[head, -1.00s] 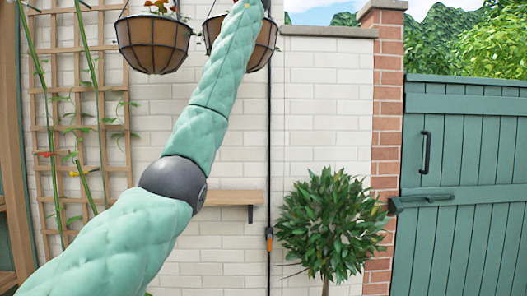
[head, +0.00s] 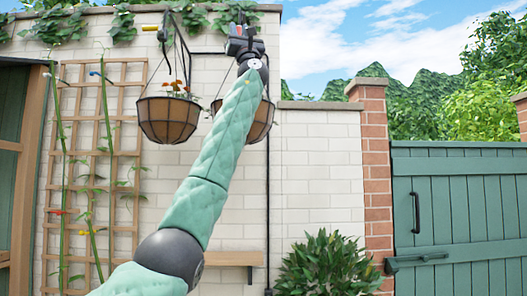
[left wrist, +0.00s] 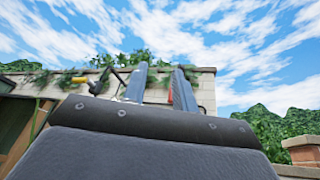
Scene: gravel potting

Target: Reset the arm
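My left arm reaches up across the head view, raised high. My left gripper (head: 244,30) is at the top of it, in front of the top of the white brick wall. In the left wrist view the two blue-grey fingers of the left gripper (left wrist: 160,82) stand apart and point up. Wall and sky show between them, and I see nothing held. My right arm and right gripper are in neither view.
Two hanging baskets, a left one (head: 168,119) and a right one (head: 262,121) partly behind my arm, hang on the wall. A trellis (head: 100,150), a wooden shelf (head: 235,259), a bush (head: 328,266) and a green gate (head: 460,215) stand around.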

